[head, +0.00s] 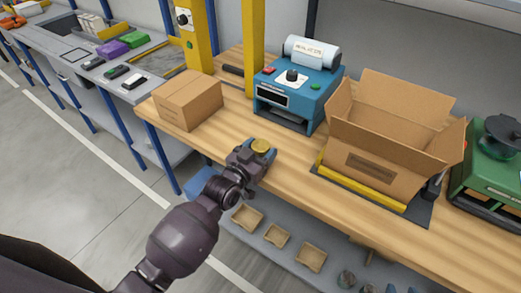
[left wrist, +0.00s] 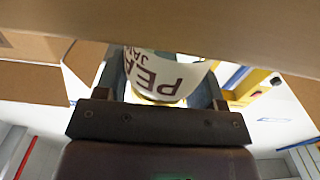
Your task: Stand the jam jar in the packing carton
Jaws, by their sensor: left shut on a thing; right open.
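The jam jar (head: 261,147) has a yellow lid and sits between the fingers of my left gripper (head: 254,160). My left gripper is shut on the jar by the front edge of the workbench. Whether the jar touches the wood I cannot tell. The left wrist view shows the jar's white label (left wrist: 165,72) with dark lettering, upside down in the picture, between the two fingers. The packing carton (head: 375,165) stands open with flaps up on the bench, to the right of the jar and apart from it. My right gripper is not in view.
A closed cardboard box (head: 188,102) stands left on the workbench (head: 225,118). A blue label printer (head: 298,92) stands behind the jar. A yellow bar (head: 362,188) runs along the carton's front. A green machine (head: 488,172) is at the right. Small trays (head: 277,235) lie on the lower shelf.

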